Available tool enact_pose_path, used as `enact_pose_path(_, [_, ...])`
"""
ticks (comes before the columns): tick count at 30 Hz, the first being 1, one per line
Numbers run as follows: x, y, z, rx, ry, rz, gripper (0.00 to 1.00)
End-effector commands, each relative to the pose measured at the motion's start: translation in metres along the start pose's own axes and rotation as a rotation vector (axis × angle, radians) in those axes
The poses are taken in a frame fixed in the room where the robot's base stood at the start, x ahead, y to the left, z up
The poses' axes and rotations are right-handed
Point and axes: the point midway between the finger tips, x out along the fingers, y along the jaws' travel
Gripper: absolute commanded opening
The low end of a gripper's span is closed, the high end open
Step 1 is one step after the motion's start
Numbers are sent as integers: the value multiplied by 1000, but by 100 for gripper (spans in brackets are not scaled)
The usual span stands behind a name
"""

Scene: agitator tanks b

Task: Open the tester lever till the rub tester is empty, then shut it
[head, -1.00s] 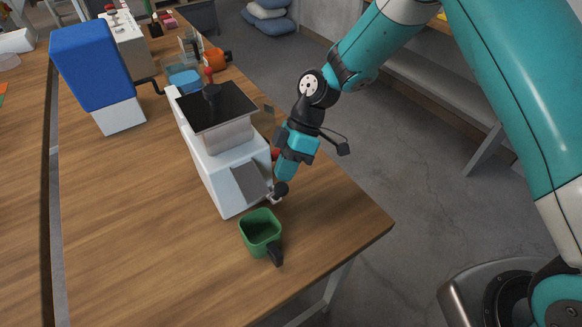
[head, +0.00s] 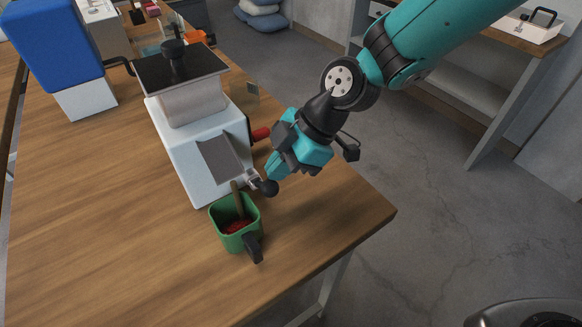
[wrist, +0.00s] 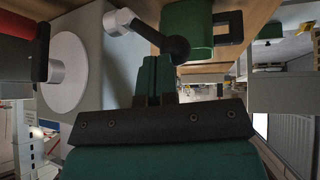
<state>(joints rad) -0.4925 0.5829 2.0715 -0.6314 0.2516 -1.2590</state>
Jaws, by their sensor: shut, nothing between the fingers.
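The rub tester (head: 187,165) is a white machine with a dark-lidded hopper and a grey sloped chute, standing on the bench. The tester lever (head: 268,187) is a short metal arm with a black ball knob at its front right; the knob also shows in the wrist view (wrist: 178,50). A brown streak (head: 238,200) runs down from the tester's front into a green cup (head: 225,240), which holds reddish material. My gripper (head: 273,178) is shut and empty, its teal fingertips (wrist: 155,62) close beside the knob. I cannot tell if they touch. The hopper's inside is hidden.
A red part (head: 261,134) sticks out from the tester's right side, near my gripper. A blue-topped machine (head: 60,45) stands behind left. The bench's right edge (head: 375,222) is close, and the bench top front left is clear.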

Motion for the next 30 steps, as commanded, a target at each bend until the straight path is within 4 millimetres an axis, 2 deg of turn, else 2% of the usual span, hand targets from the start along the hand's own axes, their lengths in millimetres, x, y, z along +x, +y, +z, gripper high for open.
enact_pose_path(7, [6, -7, -1, -7, 4, -9, 0])
enact_pose_path(23, [5, -8, -2, -7, 2, -10, 0])
enact_pose_path(26, [1, -8, -2, -7, 2, -10, 0])
enact_pose_path(30, [-17, -9, -7, -13, 3, -12, 0])
